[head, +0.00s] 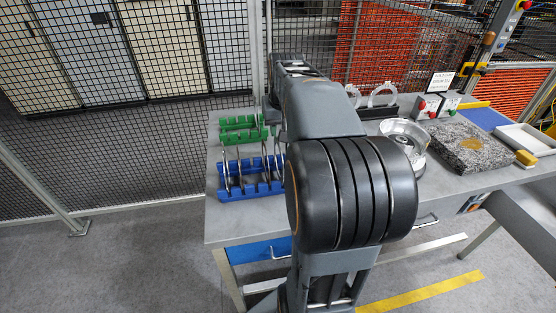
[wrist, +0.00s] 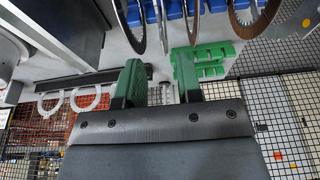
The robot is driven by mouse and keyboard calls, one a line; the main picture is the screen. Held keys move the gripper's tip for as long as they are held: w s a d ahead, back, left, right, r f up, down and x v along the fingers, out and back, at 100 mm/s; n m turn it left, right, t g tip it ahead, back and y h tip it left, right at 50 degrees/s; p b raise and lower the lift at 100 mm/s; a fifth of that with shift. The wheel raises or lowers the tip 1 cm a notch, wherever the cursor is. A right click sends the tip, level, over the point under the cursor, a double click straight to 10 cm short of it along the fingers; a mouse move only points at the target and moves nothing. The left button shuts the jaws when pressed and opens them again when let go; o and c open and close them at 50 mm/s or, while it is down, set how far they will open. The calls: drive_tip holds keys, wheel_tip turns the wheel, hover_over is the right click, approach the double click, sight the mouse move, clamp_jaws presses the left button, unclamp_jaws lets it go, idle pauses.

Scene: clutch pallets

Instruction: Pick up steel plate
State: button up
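Several thin ring plates stand upright in a blue rack (head: 252,192) at the left of the table in the head view. Steel plates (head: 240,172) show there edge-on as grey rims. In the wrist view, silver steel plates (wrist: 163,28) hang into the top edge beside the blue rack (wrist: 172,10), with brown-faced plates (wrist: 236,22) to their right. My gripper (wrist: 158,62) has two green fingers set apart with nothing between them. Its fingertips point toward the plates and are apart from them. In the head view my arm hides the gripper.
A green slotted rack (head: 240,128) stands behind the blue one; it shows right of my fingers in the wrist view (wrist: 205,62). White rings (head: 382,94) stand on a dark holder. A metal housing (head: 405,132) and granite block (head: 470,147) lie right. Mesh fencing stands behind.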

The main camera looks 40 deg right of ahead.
sight(278, 143)
drive_tip(key=shift+a+x, duration=0.2)
drive_tip(key=shift+x, duration=3.25)
drive_tip(key=shift+w, duration=0.15)
clamp_jaws()
